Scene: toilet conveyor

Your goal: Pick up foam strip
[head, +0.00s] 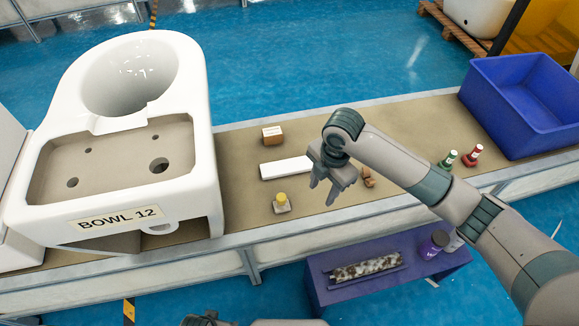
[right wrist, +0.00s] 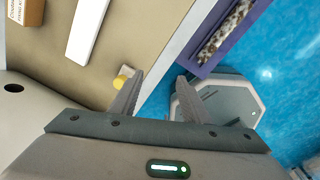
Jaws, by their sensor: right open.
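A plain white strip (head: 286,168), which I take for the foam strip, lies flat on the tan conveyor belt (head: 243,196), right of the large white toilet bowl. In the right wrist view the white strip (right wrist: 88,28) lies at the upper left, beyond the left finger. My right gripper (head: 323,194) is open and empty above the belt, just right of the strip's right end and apart from it. Its fingers (right wrist: 160,78) show with nothing between them. My left gripper cannot be made out.
The toilet bowl (head: 196,105) fills the belt's left. Near the strip are a brown box (head: 272,135), a yellow-topped block (head: 282,203) and a small brown piece (head: 368,177). Red and green items (head: 472,155) stand before a blue bin (head: 520,100). A purple bench (head: 325,292) holds a speckled strip.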

